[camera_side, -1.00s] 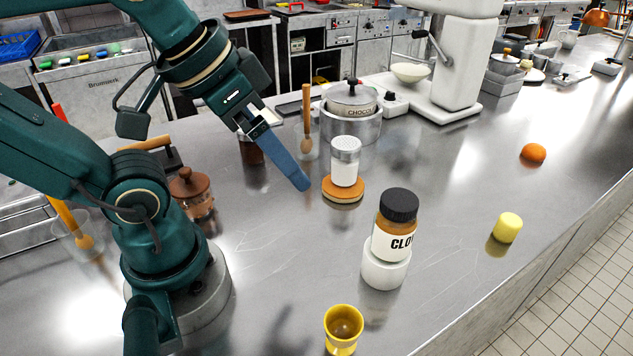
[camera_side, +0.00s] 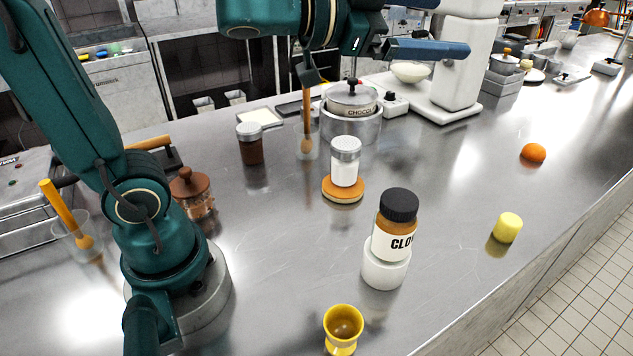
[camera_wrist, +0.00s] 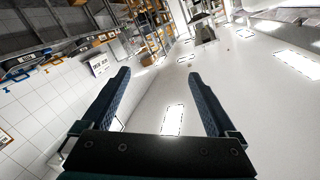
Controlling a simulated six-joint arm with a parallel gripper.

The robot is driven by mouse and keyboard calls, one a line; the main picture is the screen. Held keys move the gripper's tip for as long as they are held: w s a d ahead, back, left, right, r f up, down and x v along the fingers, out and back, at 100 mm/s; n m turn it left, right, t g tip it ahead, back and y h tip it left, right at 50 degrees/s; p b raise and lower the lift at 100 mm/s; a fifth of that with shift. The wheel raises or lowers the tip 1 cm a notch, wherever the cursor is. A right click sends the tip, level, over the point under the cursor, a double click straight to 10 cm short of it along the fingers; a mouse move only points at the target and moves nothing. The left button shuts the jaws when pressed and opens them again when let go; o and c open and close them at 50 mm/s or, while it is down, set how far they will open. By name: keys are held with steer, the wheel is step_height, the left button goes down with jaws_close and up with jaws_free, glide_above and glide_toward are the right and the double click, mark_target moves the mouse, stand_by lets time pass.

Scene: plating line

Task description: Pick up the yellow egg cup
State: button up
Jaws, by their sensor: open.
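The yellow egg cup (camera_side: 342,331) stands upright on the steel counter at the bottom edge of the side view, its base near the frame edge. It looks empty. My gripper (camera_side: 462,50) is high above the back of the counter in the side view, far from the egg cup, with its blue fingers pointing right. In the wrist view my gripper (camera_wrist: 160,80) shows two blue fingers spread apart with nothing between them. The egg cup is not in the wrist view.
A clove jar (camera_side: 396,225) sits on a white cup (camera_side: 385,268) just behind the egg cup. A shaker (camera_side: 345,160) stands on an orange coaster (camera_side: 343,190). The counter left of the egg cup is clear.

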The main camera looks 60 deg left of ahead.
steer(key=s+d+f+m+g+h, duration=0.2)
steer(key=d+f+m+g+h, duration=0.1)
steer(key=d+m+h, duration=0.3)
steer(key=m+g+h, duration=0.3)
steer(key=m+g, duration=0.3)
steer(key=g, duration=1.1)
glide_above(349, 341)
steer(key=w+a, duration=0.1)
steer(key=a, duration=0.3)
step_height(349, 341, down, 9)
steer(key=shift+t, duration=0.3)
step_height(349, 341, down, 17)
steer(key=shift+r, duration=0.15)
steer(key=shift+d+f, duration=0.1)
steer(key=shift+f, duration=0.1)
steer(key=shift+x, duration=2.45)
steer(key=shift+r, duration=0.1)
steer(key=c, duration=1.4)
steer(key=shift+c, duration=0.2)
